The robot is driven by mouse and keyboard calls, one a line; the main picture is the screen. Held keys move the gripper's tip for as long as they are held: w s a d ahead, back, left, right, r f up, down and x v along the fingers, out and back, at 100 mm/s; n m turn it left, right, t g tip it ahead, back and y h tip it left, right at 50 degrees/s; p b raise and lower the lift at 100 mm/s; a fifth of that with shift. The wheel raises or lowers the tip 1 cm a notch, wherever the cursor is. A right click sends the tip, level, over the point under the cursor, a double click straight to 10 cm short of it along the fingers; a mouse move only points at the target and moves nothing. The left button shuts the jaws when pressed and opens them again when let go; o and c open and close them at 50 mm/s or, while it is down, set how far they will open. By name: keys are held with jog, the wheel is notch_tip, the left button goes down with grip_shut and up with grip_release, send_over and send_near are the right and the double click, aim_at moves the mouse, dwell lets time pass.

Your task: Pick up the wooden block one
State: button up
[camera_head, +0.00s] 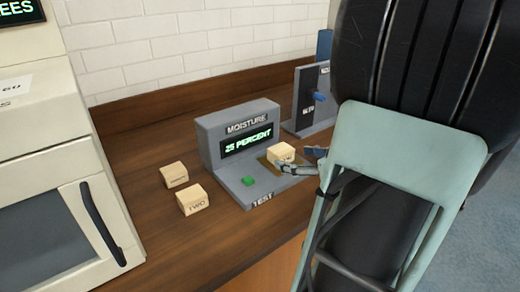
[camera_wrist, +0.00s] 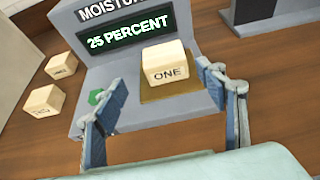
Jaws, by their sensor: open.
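The wooden block one (camera_wrist: 167,64) is a pale cube marked "ONE" on its front. It rests on the brown pad (camera_wrist: 152,91) of the grey moisture tester (camera_wrist: 125,17). It also shows in the head view (camera_head: 281,152), partly hidden by a gripper finger. My gripper (camera_wrist: 158,115) is open, with blue finger pads set wide apart. In the wrist view the block appears beyond and between the fingertips, nearer the right one. In the head view my gripper (camera_head: 300,160) is beside the block. I cannot tell whether a finger touches it.
Block two (camera_head: 193,199) and another wooden block (camera_head: 174,175) stand left of the tester, whose screen reads "25 PERCENT". A green button (camera_head: 248,181) is on its base. A second grey device (camera_head: 307,100) stands behind right. A beige oven-like machine (camera_head: 50,170) is at left.

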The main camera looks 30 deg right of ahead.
aim_at(287, 153)
jog(key=x, duration=0.5)
jog(key=b+x, duration=0.1)
jog(key=x, duration=0.1)
jog(key=shift+w+d, duration=0.35)
jog(key=shift+w, duration=0.1)
jog(key=shift+c, duration=0.2)
jog(key=c, duration=1.3)
jog(key=shift+c, duration=0.2)
jog(key=shift+r, duration=0.15)
